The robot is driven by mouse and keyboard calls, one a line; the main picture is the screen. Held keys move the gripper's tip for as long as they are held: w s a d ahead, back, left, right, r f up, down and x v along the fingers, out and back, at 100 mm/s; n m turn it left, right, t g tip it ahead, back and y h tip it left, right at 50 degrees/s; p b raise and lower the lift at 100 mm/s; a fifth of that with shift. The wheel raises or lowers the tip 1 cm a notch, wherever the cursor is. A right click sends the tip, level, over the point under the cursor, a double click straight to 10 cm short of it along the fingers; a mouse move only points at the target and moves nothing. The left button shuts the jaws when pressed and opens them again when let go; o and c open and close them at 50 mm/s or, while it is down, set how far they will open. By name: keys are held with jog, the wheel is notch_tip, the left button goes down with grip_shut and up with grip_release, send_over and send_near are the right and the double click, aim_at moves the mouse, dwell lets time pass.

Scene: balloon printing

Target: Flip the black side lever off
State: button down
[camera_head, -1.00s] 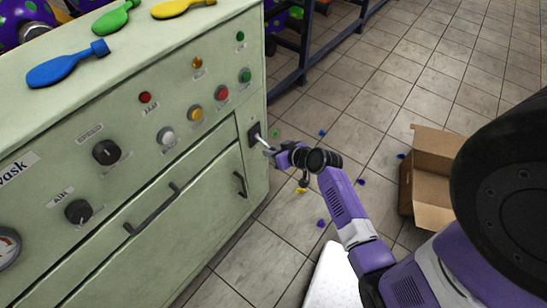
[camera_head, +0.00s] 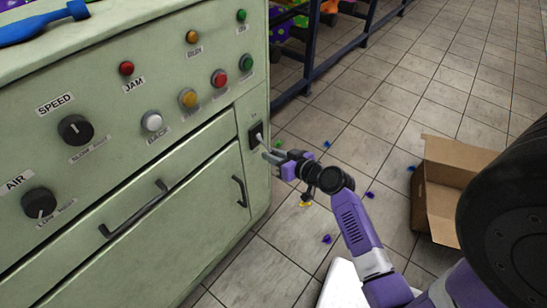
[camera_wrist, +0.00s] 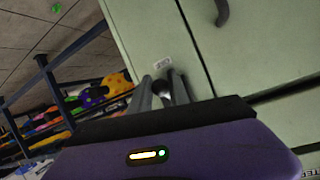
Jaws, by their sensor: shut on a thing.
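The side lever (camera_head: 260,138) is a small pale stick on a black switch plate (camera_head: 255,131) at the right end of the green machine's front. My gripper (camera_head: 268,155) is at the lever, its fingers pointing left at the panel. In the wrist view my gripper (camera_wrist: 163,92) has its two grey fingers on either side of a small dark round lever end and is shut on it. The finger contact is too small to see clearly in the head view. The lever's exact tilt is hard to tell.
The green machine front (camera_head: 190,235) carries knobs, coloured buttons and a door handle (camera_head: 240,191) just below the lever. An open cardboard box (camera_head: 445,190) stands on the tiled floor at the right. A dark blue rack (camera_head: 320,62) is behind. Small coloured bits lie on the floor.

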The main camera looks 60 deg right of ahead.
dwell(0.3)
jog(key=c, duration=1.2)
grip_release()
jog(key=shift+c, duration=0.2)
jog(key=v, duration=0.7)
jog(key=shift+s+a+p, duration=0.15)
jog(key=shift+s+p, duration=0.15)
jog(key=shift+p, duration=0.05)
jog(key=shift+r, duration=0.15)
